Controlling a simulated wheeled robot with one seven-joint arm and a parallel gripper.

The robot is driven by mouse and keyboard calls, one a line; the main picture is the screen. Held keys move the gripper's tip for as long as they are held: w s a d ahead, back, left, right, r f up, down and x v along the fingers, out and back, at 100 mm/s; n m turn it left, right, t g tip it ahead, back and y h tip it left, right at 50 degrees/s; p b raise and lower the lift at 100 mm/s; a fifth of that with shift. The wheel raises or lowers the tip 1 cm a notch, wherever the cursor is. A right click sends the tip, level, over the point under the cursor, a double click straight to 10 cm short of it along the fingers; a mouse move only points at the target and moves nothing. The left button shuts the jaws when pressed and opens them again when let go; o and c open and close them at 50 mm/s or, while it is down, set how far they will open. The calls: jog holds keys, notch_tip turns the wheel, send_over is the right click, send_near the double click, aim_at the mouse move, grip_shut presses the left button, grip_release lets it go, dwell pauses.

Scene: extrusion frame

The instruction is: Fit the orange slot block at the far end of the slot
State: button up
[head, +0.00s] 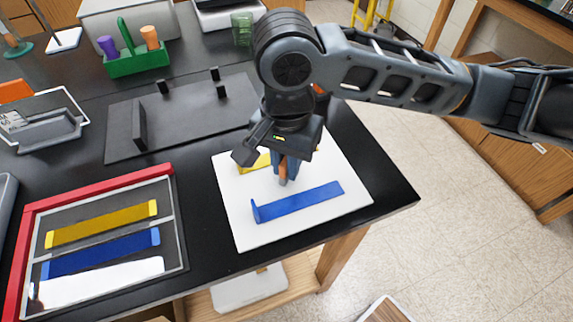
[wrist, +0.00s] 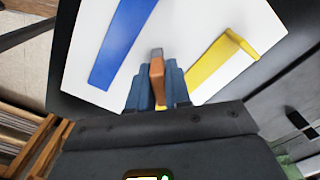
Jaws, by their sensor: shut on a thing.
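My gripper (head: 284,178) is over the white board on the right part of the table, pointing down. Its blue fingers (wrist: 153,88) are shut on the orange slot block (wrist: 157,78), which has a grey end and also shows as a small orange piece in the head view (head: 283,173). The block is between the blue bar and the yellow bar in the picture; whether it touches the board I cannot tell. I cannot make out the slot clearly in either view.
The white board (head: 238,225) carries a blue bar (head: 300,202) and a yellow bar (wrist: 215,68). A red-edged tray (head: 95,188) with yellow, blue and white bars lies left. A dark plate with upright posts (head: 180,115) and a green caddy (head: 137,65) stand behind.

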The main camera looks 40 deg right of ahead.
aim_at(286, 159)
grip_shut()
jog(key=shift+r, duration=0.8)
notch_tip(286, 159, up, 2)
jog(key=shift+r, duration=0.2)
jog(key=s+d+r, duration=0.6)
jog(key=d+r, duration=0.1)
jog(key=d, duration=0.3)
